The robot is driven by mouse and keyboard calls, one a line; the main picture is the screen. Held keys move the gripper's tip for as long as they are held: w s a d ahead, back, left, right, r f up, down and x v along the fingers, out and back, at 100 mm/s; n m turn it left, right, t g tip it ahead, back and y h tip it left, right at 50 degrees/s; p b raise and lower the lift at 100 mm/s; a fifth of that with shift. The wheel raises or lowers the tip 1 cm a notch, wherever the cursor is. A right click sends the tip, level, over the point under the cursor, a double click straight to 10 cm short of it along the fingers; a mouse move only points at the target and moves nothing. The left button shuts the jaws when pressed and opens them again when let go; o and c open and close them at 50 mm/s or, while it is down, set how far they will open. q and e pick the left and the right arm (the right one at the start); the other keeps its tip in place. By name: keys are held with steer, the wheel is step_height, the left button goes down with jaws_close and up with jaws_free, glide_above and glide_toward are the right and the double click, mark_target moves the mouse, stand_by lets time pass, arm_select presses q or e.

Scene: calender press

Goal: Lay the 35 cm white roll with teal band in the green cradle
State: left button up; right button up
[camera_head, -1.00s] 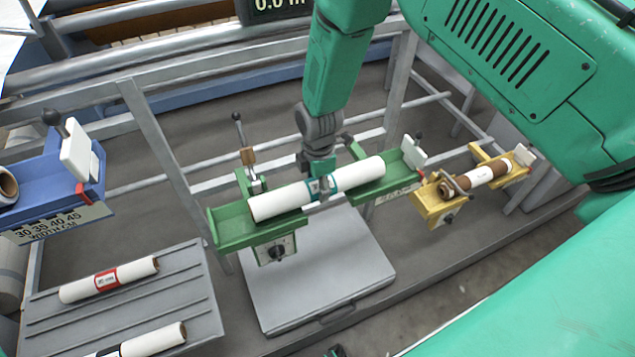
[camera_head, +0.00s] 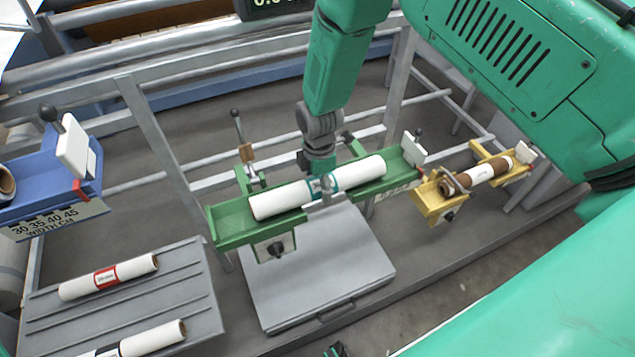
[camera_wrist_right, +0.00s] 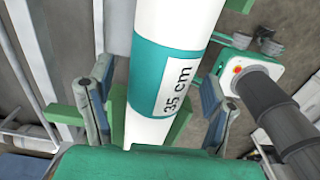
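The white roll (camera_head: 276,203) with a teal band lies along the green cradle (camera_head: 233,226), between its end parts. Its label reads 35 cm in the right wrist view (camera_wrist_right: 172,85). My right gripper (camera_head: 321,186) is over the middle of the roll, at the teal band. In the right wrist view its two fingers (camera_wrist_right: 156,108) stand on either side of the roll with gaps, so it is open around the roll. The roll hides part of the fingers in the head view.
A yellow cradle (camera_head: 432,208) with a brown-and-white roll (camera_head: 490,172) is at right. A blue cradle (camera_head: 40,185) is at left. A grey ribbed tray (camera_head: 190,290) holds a red-banded roll (camera_head: 135,270) and another roll (camera_head: 155,340). A grey plate (camera_head: 320,275) lies below the green cradle.

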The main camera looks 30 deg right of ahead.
steer(key=shift+d, duration=0.15)
steer(key=shift+r, duration=0.25)
step_height(320, 180, up, 11)
steer(key=shift+r, duration=0.15)
stand_by(0.5)
